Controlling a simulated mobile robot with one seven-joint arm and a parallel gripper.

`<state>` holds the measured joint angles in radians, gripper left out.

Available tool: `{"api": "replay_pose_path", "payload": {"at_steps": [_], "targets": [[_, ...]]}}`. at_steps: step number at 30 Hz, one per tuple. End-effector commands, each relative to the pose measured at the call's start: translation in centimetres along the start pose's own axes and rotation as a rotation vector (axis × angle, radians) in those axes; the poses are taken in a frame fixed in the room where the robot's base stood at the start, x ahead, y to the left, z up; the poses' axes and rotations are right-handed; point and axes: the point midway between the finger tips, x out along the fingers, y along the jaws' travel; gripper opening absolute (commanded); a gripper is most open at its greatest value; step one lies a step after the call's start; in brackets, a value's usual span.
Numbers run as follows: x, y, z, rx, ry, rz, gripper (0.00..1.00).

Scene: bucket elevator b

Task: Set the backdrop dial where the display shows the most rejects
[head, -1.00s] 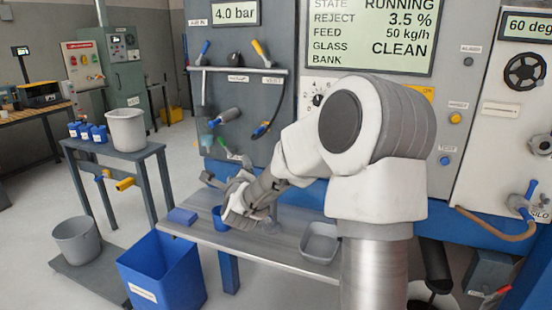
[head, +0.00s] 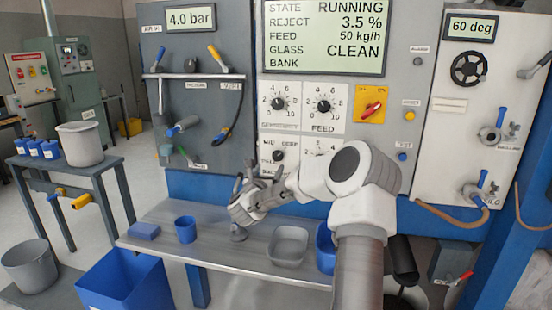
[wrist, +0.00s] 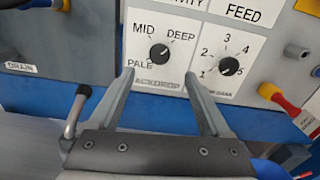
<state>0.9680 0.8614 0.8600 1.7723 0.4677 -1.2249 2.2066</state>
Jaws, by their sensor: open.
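The backdrop dial (wrist: 158,53) is a black round knob on a white plate marked PALE, MID and DEEP. It also shows in the head view (head: 279,155), left of my arm; its exact pointer direction is hard to read. My gripper (wrist: 159,75) is open and empty, its fingers spread below the dial and apart from it. In the head view my gripper (head: 259,179) is above the bench, low in front of the panel. The display (head: 325,36) reads RUNNING, REJECT 3.5 %, FEED 50 kg/h, GLASS CLEAN, with BANK blank.
A numbered bank dial (wrist: 228,66) sits right of the backdrop dial. The feed dial (head: 324,106) and another dial (head: 279,104) are above. A red-handled switch (head: 372,107) is at right. A blue cup (head: 185,229) and grey tray (head: 288,245) stand on the bench (head: 215,250).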

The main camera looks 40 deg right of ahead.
Motion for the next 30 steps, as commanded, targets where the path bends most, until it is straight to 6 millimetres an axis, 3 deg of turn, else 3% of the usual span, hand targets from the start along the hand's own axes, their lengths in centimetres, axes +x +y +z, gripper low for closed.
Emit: {"api": "replay_pose_path", "payload": {"at_steps": [15, 22, 30], "targets": [[7.9, 0.1, 0.0, -0.001, 0.000, 0.001, 0.81], [9.8, 0.0, 0.0, -0.002, 0.000, 0.000, 0.81], [10.2, 0.1, 0.0, -0.003, 0.000, 0.002, 0.81]]}}
